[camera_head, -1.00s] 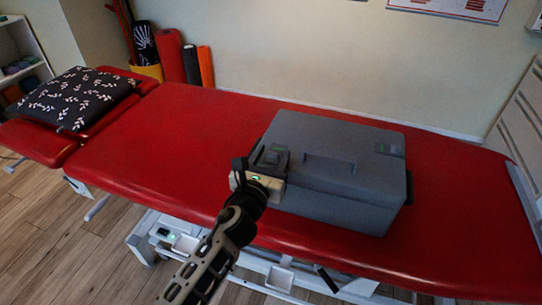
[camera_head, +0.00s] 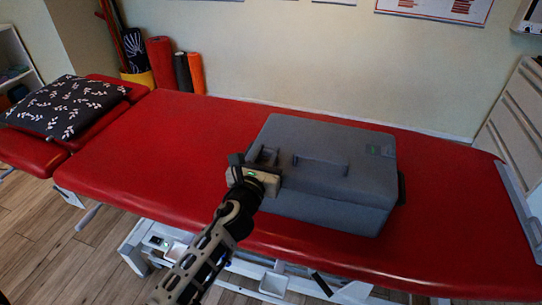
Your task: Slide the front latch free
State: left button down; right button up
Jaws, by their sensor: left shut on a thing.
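A grey lidded case (camera_head: 325,175) sits on the red treatment table, its lid down. A recessed grip (camera_head: 320,165) shows on its lid. My left gripper (camera_head: 262,164) is at the case's front left corner, shut on a part there that I take to be the front latch. The gripper's body hides most of that latch, so I cannot tell how far it has slid. My right gripper is not in view.
The red table (camera_head: 150,150) is bare to the left and right of the case. A dark patterned pillow (camera_head: 65,105) lies at its left end. Rolled mats (camera_head: 160,62) stand against the wall behind.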

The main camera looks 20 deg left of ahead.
pick_arm(q)
jog(key=c, duration=1.2)
grip_release()
jog(key=shift+a, duration=0.2)
jog(key=shift+o, duration=0.2)
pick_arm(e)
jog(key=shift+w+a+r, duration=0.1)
pick_arm(q)
jog(key=shift+s+d, duration=0.1)
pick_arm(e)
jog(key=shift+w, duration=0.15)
pick_arm(q)
jog(key=shift+s+f, duration=0.1)
jog(key=shift+s, duration=0.25)
jog(key=s+b, duration=0.2)
jog(key=s, duration=1.3)
jog(key=shift+d+b, duration=0.35)
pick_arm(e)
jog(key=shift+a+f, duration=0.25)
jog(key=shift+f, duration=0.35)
